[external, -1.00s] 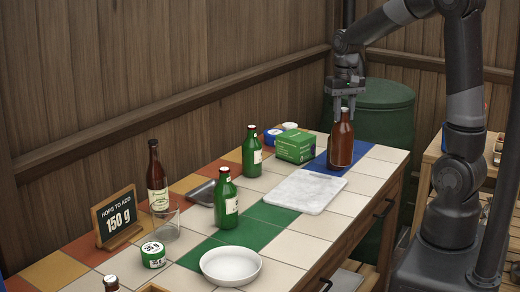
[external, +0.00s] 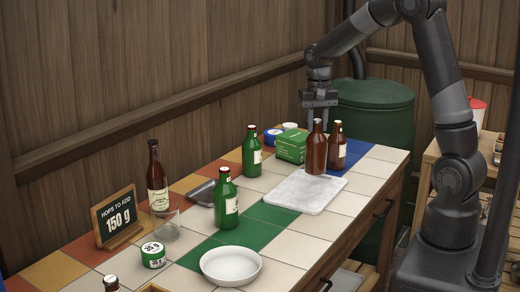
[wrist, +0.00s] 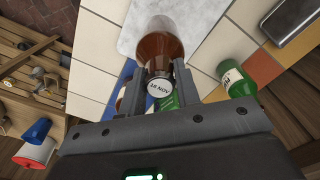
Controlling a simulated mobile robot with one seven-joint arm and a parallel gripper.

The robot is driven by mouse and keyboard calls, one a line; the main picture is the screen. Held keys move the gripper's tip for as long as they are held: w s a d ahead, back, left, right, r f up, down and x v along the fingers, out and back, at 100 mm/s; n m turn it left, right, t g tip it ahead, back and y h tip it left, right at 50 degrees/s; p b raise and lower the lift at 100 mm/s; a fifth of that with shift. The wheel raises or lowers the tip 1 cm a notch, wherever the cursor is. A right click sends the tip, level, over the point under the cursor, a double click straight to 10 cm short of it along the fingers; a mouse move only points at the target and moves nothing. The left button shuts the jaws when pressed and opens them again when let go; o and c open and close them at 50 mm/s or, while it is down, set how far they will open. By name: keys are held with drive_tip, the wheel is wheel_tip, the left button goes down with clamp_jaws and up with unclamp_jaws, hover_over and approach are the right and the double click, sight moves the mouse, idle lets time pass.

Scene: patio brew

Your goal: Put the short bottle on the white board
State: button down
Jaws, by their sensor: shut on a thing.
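A brown bottle (external: 316,152) hangs upright in my gripper (external: 319,112) over the far end of the white board (external: 300,195). In the wrist view the fingers (wrist: 162,82) are shut around its neck, just below a white cap with dark print. The bottle's body (wrist: 160,47) covers part of the board (wrist: 130,35) there. I cannot tell whether its base touches the board. A second brown bottle (external: 337,150), with a pale label, stands just behind and to the right, on the blue tiles.
A green box (external: 291,146) and a green bottle (external: 252,152) stand left of the held bottle. Another green bottle (external: 225,205), a white bowl (external: 230,267) and a small sign (external: 116,217) are nearer. The board's near part is clear.

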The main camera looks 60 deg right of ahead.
sight(309, 140)
drive_tip(key=shift+w+a+f, duration=0.7)
drive_tip(key=shift+w+a, duration=0.1)
drive_tip(key=shift+w, duration=0.1)
drive_tip(key=shift+f, duration=2)
drive_tip(key=c, duration=1.1)
unclamp_jaws()
drive_tip(key=shift+f, duration=0.15)
wheel_tip(309, 140, up, 11)
drive_tip(key=s+a+r+n+t, duration=0.3)
drive_tip(key=s+a+r+n, duration=0.1)
drive_tip(key=s+a+r, duration=0.6)
drive_tip(key=s+a+n+t, duration=0.1)
drive_tip(key=s, duration=0.4)
drive_tip(key=s+a+f+n, duration=0.1)
drive_tip(key=s+a+n, duration=0.1)
drive_tip(key=s, duration=0.3)
drive_tip(key=s+a+f+n+t, duration=0.1)
drive_tip(key=s+a+n, duration=0.1)
drive_tip(key=s, duration=0.3)
drive_tip(key=shift+f+t, duration=0.2)
drive_tip(key=shift+t, duration=0.1)
